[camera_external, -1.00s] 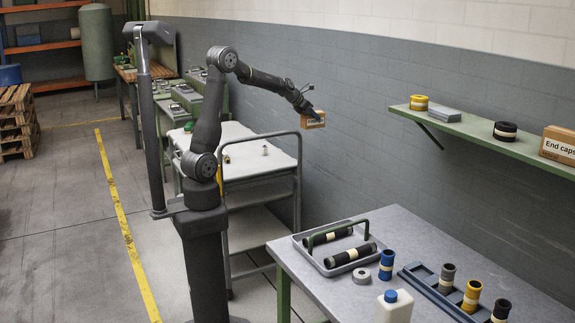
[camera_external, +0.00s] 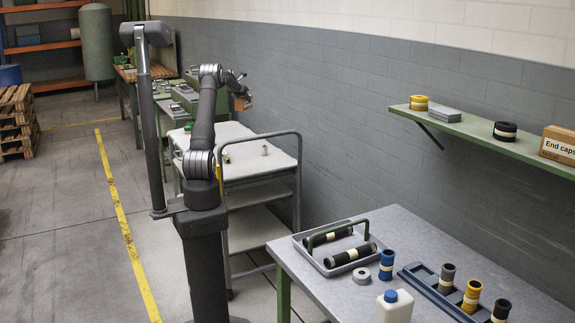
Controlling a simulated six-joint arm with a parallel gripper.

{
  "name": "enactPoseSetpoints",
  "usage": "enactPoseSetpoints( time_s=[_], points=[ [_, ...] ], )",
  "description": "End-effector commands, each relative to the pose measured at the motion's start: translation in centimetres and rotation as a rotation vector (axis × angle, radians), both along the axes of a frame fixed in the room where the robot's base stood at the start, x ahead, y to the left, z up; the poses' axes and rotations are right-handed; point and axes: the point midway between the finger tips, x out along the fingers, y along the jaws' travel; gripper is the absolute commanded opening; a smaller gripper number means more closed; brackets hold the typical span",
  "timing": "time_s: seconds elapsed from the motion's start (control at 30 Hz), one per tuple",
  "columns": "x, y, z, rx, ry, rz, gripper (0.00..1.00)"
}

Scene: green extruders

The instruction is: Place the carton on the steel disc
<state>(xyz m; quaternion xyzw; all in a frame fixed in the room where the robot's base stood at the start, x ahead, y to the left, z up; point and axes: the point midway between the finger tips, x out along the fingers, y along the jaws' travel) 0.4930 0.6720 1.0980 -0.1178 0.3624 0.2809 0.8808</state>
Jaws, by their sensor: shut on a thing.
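A small brown carton (camera_external: 243,103) is held up in the air at the end of my arm, beyond the white cart and in front of the grey wall. My gripper (camera_external: 239,93) is shut on the carton; its fingers are small and partly hidden. I cannot pick out the steel disc for certain. The carton is far from that ring.
A white cart (camera_external: 240,136) with a raised rail and a few small parts stands beside my arm. Green machines (camera_external: 185,98) line the wall behind it. The near bench (camera_external: 325,292) holds a tray, spools and a bottle. A green wall shelf (camera_external: 470,130) is at right.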

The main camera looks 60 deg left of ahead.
Motion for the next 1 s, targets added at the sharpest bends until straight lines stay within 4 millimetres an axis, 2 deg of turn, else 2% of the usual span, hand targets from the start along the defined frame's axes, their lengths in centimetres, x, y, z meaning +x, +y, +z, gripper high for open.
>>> enactPoseSetpoints(
  time_s=[0.03,0.1,0.23,0.4,0.47,0.5,0.77,0.87,1.0],
  points=[
    [-1.9,2.1,-0.2,0.002,0.0,0.034,0.14],
    [-4.0,4.3,-0.4,0.001,0.003,0.069,0.14],
    [-7.0,7.2,-0.6,0.003,0.003,0.12,0.14],
    [-9.9,9.5,-0.8,0.002,0.006,0.163,0.14],
    [-10.4,9.9,-1.2,0.001,0.008,0.171,0.14],
    [-10.2,9.7,-2.2,-0.001,0.007,0.169,0.14],
    [-10.2,9.8,-5.6,0.001,0.006,0.168,0.14],
    [-10.8,10.5,-6.5,0.001,0.006,0.17,0.14],
    [-12.6,12.7,-8.3,0.0,0.006,0.172,0.14]
  ],
)
